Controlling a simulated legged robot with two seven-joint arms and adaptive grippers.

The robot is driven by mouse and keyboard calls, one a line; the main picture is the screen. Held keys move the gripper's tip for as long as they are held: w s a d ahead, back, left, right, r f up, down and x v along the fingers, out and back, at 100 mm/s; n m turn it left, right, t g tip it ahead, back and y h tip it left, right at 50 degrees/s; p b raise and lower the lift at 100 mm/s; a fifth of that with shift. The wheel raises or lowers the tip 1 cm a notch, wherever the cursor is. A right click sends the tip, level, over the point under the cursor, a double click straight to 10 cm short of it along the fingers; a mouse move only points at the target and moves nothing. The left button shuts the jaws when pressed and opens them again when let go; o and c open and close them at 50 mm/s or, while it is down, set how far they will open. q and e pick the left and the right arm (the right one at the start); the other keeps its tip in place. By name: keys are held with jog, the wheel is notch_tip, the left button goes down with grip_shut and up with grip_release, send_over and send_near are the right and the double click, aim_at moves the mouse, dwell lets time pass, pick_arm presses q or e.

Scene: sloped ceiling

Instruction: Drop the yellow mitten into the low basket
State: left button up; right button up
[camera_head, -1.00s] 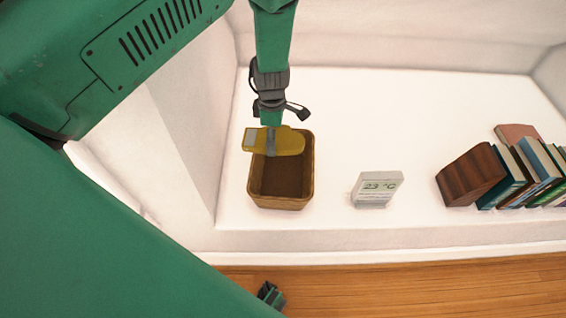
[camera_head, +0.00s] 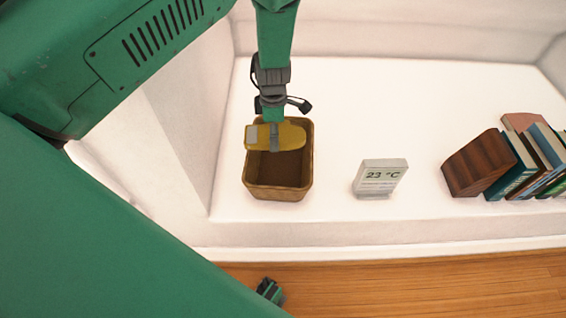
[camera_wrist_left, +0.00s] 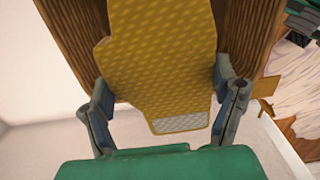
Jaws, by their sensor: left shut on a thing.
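The yellow mitten (camera_head: 290,136) with a pale grey cuff patch is held in my left gripper (camera_head: 275,138). It is above the back part of the low brown basket (camera_head: 278,193), its cuff end reaching over the left rim. The basket's dark inside shows empty in front of the mitten. In the left wrist view the mitten (camera_wrist_left: 160,60) sits between the two fingers of the left gripper (camera_wrist_left: 160,95), with the basket's brown walls (camera_wrist_left: 245,35) behind it. The height of the mitten over the basket is hard to tell.
The basket stands on a white ledge (camera_head: 330,110) near its left wall. To its right are a small 23 °C display (camera_head: 380,177), then a wooden block (camera_head: 477,165) and leaning books (camera_head: 530,165). A wooden floor (camera_head: 420,285) lies below the ledge's front edge.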

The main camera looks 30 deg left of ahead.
pick_arm(q)
jog(key=shift+d+r, duration=0.15)
jog(key=shift+d, duration=0.1)
jog(key=o, duration=1.1)
jog(key=shift+d, duration=0.1)
jog(key=shift+a, duration=0.5)
notch_tip(320, 180, up, 12)
jog(key=shift+d, duration=0.2)
